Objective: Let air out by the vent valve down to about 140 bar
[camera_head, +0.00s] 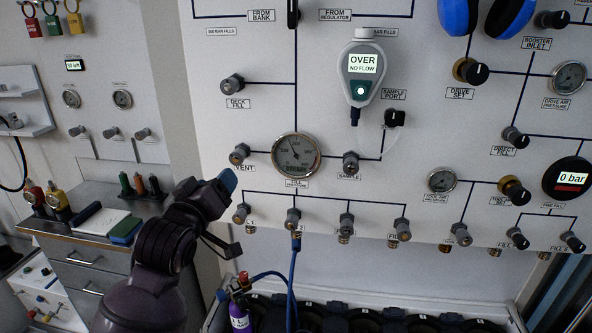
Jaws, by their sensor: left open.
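The vent valve (239,154) is a small knob on the white panel, just left of the round fill pressure gauge (296,156). The gauge has a dark needle, but its numbers are too small to read. My left gripper (232,215) reaches in from the lower left and is open. Its upper blue-tipped finger is just below and left of the vent valve, apart from it in the picture. A fill valve knob (241,213) shows between its fingers; I cannot tell how near it is in depth. My right gripper is out of view.
A sample valve (350,162) is right of the gauge, and a row of fill valves runs below. An analyser (362,68) reading "OVER NO FLOW" hangs above. A blue hose (293,280) drops toward a purple cylinder (240,315). A workbench (70,236) stands at left.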

